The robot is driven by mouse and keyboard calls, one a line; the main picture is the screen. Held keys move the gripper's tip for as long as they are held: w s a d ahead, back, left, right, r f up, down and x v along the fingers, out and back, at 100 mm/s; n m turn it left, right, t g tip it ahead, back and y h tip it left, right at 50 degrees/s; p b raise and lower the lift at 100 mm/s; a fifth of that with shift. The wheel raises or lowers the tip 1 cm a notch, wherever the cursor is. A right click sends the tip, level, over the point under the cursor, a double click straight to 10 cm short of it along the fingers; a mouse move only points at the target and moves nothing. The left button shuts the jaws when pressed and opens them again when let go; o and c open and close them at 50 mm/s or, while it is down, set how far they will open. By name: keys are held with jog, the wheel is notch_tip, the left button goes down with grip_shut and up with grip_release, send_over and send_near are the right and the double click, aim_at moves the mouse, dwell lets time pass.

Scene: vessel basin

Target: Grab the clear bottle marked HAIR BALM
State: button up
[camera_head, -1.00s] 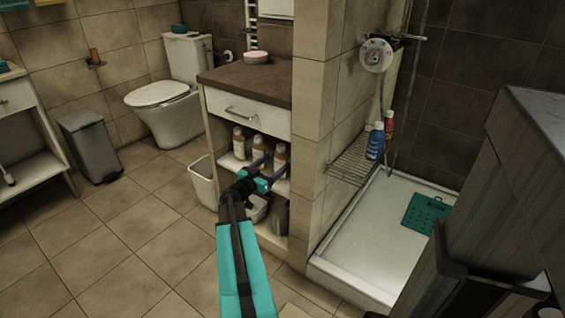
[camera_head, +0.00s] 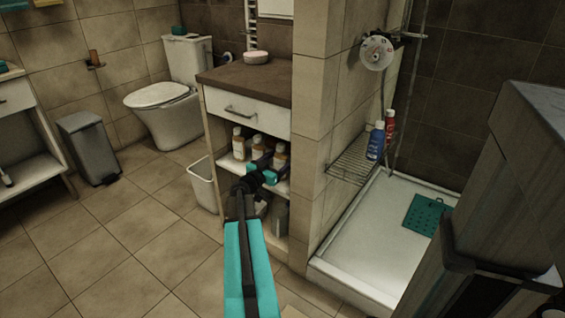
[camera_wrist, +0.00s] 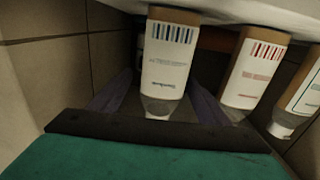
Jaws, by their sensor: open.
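Three amber-looking bottles with white caps and pale labels stand in a row on the cabinet's open shelf: left (camera_head: 239,143), middle (camera_head: 259,146) and right (camera_head: 280,155). Their label names are too small to read, so I cannot tell which says HAIR BALM. My gripper (camera_head: 265,167) is open in front of the middle and right bottles. In the wrist view, where the bottles appear upside down, one bottle (camera_wrist: 168,62) with blue bars on its label is between my open fingers. A red-barred bottle (camera_wrist: 252,75) is beside it, and another (camera_wrist: 300,95) is at the edge.
The cabinet (camera_head: 240,112) has a drawer above the shelf, leaving limited height. A white bin (camera_head: 204,186) stands at its left. A tiled wall (camera_head: 311,170) closes its right side. A wire rack (camera_head: 350,166) with other bottles hangs beyond.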

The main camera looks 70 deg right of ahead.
jog(key=shift+c, duration=0.4)
jog(key=c, duration=1.2)
jog(key=shift+r, duration=0.2)
